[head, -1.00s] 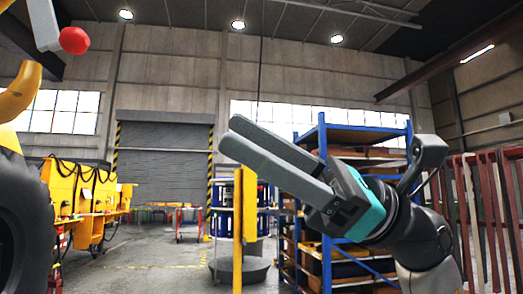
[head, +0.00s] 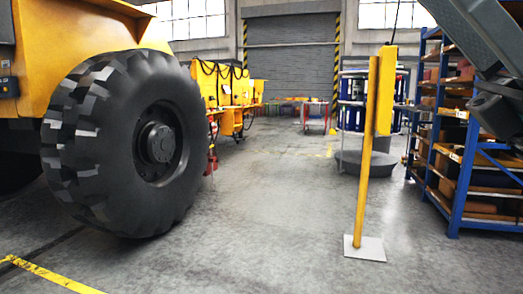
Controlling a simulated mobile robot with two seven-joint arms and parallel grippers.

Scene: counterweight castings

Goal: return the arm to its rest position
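Part of my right arm (head: 484,45) cuts across the upper right corner of the head view, grey with a dark joint below it. It is close to the camera and runs off the picture's edge. The fingers of my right gripper do not show. My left arm and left gripper are not in view.
A large black tyre (head: 130,145) on a yellow vehicle (head: 95,25) stands at the left. A yellow post (head: 366,160) rises from a pale base plate (head: 365,247). Blue shelving (head: 462,175) with boxes is at the right, behind my arm. The middle floor (head: 265,215) is clear.

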